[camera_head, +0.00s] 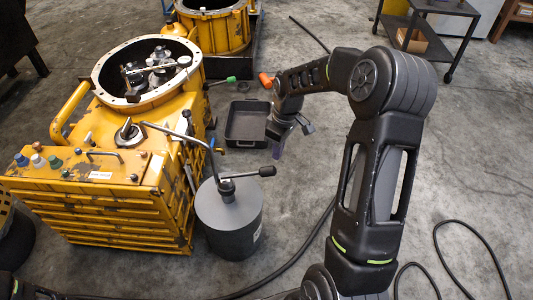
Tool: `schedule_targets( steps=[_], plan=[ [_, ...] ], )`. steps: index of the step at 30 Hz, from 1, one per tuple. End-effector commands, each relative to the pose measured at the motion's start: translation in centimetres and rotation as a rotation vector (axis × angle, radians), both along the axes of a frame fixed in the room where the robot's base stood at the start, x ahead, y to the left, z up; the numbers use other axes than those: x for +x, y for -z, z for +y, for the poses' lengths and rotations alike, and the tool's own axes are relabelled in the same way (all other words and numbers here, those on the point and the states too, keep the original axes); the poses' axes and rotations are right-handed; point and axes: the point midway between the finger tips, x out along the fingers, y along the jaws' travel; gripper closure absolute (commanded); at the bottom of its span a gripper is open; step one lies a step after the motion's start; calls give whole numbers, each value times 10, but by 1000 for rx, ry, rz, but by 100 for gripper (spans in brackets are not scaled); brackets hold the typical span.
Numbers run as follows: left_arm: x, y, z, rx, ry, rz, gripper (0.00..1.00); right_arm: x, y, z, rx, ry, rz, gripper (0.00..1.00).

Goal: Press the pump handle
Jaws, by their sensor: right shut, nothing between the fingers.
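The pump is a grey cylinder (230,222) standing on the floor in front of the yellow transmission unit. Its pump handle (250,173) is a short lever with a black grip, sticking out to the right above the lid. A bent hose or pipe (180,133) runs from the pump top to the yellow unit. My right gripper (277,151) is shut and empty. It points down behind and to the right of the handle in the picture, apart from it, beside the black tray. My left gripper is not in view.
The yellow unit (100,205) with an open round housing (107,65) fills the left. A black tray (232,140) lies on the floor. A black cable (300,250) crosses the floor right of the pump. A cart (436,43) stands at the back right.

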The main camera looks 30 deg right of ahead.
Motion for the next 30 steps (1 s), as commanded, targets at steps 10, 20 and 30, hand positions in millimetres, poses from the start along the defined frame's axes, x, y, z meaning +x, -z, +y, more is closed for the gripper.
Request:
schedule_targets(
  steps=[10,20,30],
  plan=[
    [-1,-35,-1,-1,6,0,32,62,-77,-8,123,-381,-10,100],
    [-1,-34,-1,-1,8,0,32,52,-87,-6,150,-534,3,100],
    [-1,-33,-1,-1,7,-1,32,52,-80,-4,149,-532,4,100]
  ],
)
